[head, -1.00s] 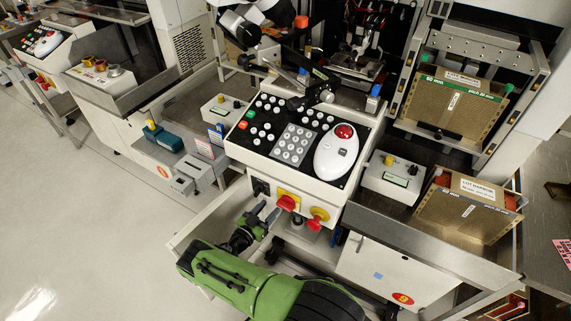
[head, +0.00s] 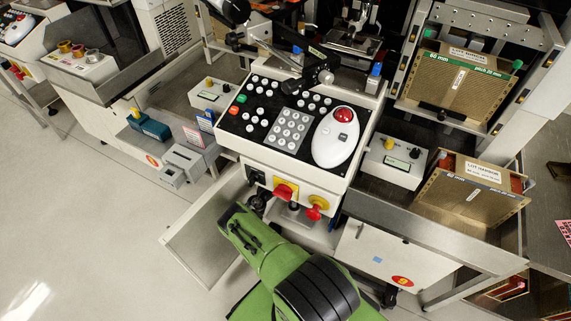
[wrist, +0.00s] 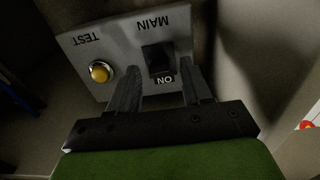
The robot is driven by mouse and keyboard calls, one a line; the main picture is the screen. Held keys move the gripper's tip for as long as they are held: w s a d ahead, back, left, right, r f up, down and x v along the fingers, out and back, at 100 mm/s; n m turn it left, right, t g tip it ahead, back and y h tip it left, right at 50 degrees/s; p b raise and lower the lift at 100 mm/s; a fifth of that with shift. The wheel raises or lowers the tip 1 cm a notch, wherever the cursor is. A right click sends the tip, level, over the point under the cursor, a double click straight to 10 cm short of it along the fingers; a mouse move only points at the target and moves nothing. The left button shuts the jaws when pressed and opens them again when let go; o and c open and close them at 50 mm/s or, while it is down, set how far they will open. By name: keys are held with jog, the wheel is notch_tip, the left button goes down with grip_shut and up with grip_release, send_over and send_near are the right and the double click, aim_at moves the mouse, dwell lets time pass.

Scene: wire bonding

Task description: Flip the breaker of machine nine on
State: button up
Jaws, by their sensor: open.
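In the wrist view, a grey breaker plate (wrist: 79,43) carries a black switch (wrist: 157,58) under the upside-down word MAIN. An ON label (wrist: 165,80) shows at the switch's near end, also upside down. A yellow button (wrist: 100,72) sits by the word TEST. My gripper (wrist: 163,84) is open, its two dark fingers spread on either side of the ON label, at the near end of the switch. Whether they touch the plate cannot be told. In the head view, my arm and the console hide the breaker and my fingertips.
A grey door-like panel (head: 205,225) stands left of my arm. The floor (head: 80,230) at left is clear.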

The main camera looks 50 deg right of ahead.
jog(key=shift+w+d, duration=0.1)
jog(key=shift+d, duration=0.3)
jog(key=shift+c, duration=0.2)
grip_shut()
jog(key=y+p, duration=0.1)
jog(key=p, duration=0.2)
jog(key=r+y+p, duration=0.1)
jog(key=y+p, duration=0.1)
jog(key=p, duration=0.1)
jog(key=shift+r+g, duration=0.1)
jog(key=shift+g, duration=0.3)
